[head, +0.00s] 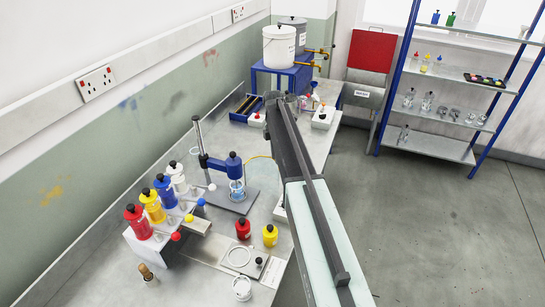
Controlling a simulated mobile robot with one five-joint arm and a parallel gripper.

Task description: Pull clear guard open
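My arm reaches from the lower right up over the bench. I cannot make out a clear guard for certain. My arm hides part of the bench, including the area around several small red and white parts (309,101) just right of its far end.
A blue mixer (234,164) on a stand holds over a beaker at the bench middle. Colored bottles (153,206) stand at the left front. White and grey buckets (279,46) sit on a blue stand at the back. A shelf rack (440,110) stands right; the floor (440,240) is clear.

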